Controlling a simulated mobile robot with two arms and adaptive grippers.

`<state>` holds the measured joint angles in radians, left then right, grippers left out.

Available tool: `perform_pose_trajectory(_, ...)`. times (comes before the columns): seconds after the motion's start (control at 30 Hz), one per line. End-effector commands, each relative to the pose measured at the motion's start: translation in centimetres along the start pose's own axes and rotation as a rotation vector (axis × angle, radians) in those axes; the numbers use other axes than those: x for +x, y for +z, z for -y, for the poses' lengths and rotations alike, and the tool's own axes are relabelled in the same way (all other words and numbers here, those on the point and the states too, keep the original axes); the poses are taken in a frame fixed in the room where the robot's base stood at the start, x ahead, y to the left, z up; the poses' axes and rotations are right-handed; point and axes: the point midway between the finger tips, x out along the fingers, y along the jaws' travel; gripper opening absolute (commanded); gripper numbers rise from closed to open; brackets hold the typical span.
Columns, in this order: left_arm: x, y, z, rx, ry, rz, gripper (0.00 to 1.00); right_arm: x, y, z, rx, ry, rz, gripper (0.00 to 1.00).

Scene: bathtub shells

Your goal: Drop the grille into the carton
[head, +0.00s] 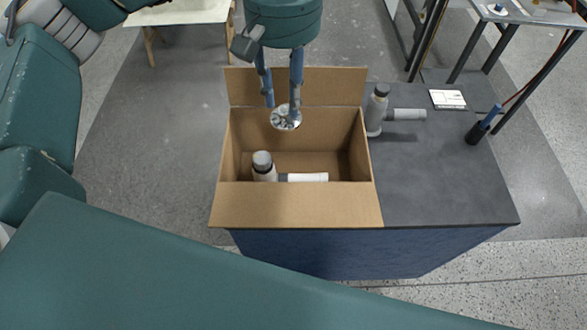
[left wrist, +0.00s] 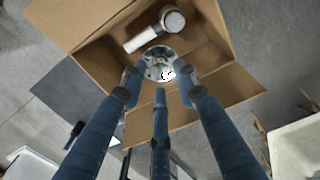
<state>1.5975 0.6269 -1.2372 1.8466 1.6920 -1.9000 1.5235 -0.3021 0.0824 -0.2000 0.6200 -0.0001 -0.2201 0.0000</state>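The open carton (head: 296,205) stands on the dark table, flaps folded outward; it also fills the upper part of the left wrist view (left wrist: 85,28). My left gripper (head: 282,106) is above its back part, pointing down. The grille (head: 286,117), a round light metal disc with holes, shows just below the fingertips, over the carton's opening. My right gripper is not in view.
The table's front right is clear.

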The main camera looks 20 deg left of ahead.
Motion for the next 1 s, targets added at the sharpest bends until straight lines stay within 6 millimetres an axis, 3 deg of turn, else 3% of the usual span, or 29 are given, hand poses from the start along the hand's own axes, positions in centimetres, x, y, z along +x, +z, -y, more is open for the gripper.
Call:
perform_pose_trajectory(0.43, -0.8, -0.1, -0.1, -0.001, 0.001, -0.002, 0.44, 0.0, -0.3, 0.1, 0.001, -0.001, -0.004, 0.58)
perform_pose_trajectory(0.8, -8.3, -0.1, 0.0, -0.002, 0.0, -0.006, 0.44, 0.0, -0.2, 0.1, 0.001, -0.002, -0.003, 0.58)
perform_pose_trajectory(1.0, -11.1, -0.1, 0.0, -0.002, -0.001, -0.003, 0.44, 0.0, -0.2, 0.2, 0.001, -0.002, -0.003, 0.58)
